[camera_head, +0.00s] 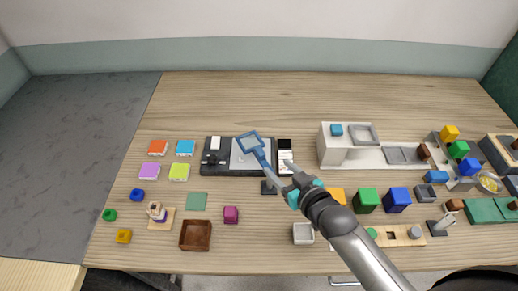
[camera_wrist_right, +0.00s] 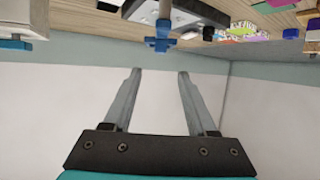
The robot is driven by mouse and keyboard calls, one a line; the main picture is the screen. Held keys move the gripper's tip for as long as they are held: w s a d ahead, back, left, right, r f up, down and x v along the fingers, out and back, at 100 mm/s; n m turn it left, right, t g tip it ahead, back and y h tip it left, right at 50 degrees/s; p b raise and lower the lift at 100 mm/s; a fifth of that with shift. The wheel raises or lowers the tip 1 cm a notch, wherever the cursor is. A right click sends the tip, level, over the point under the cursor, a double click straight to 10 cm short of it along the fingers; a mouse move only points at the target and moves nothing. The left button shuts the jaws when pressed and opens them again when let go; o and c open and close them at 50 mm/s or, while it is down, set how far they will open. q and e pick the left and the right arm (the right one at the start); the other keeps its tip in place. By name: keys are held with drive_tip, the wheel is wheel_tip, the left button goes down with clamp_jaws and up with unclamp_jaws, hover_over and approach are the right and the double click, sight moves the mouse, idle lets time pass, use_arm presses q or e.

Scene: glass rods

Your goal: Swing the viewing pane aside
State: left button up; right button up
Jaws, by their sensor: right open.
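The viewing pane (camera_head: 249,142) is a blue square frame with a clear middle on a blue arm (camera_head: 262,160). In the head view it hangs over a black board (camera_head: 215,172) with a grey plate, and its arm slants down to a small dark base (camera_head: 268,187). My right gripper (camera_head: 282,172) is just right of the arm's lower end; I cannot tell whether it touches. In the right wrist view its two fingers (camera_wrist_right: 157,80) are apart, with nothing seen between them. A blue piece (camera_wrist_right: 160,44) shows beyond the tips. My left gripper is out of view.
A white bench unit (camera_head: 334,151) stands right of the board. A black-and-white card (camera_head: 285,160) lies beside the board. Coloured blocks, including a green one (camera_head: 366,200), stand near my right arm. A brown tray (camera_head: 195,235) is at the front. The back of the table is clear.

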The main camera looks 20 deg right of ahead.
sight(261, 152)
drive_tip(key=b+x, duration=0.1)
drive_tip(key=x, duration=0.9)
drive_tip(key=shift+w+a+f+b, duration=0.1)
drive_tip(key=shift+w+f+b, duration=0.1)
drive_tip(key=shift+b, duration=0.1)
drive_tip(key=shift+x, duration=0.75)
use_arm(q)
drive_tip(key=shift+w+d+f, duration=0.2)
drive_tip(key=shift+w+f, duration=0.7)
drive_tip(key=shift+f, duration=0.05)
use_arm(e)
drive_tip(key=shift+c, duration=0.4)
clamp_jaws()
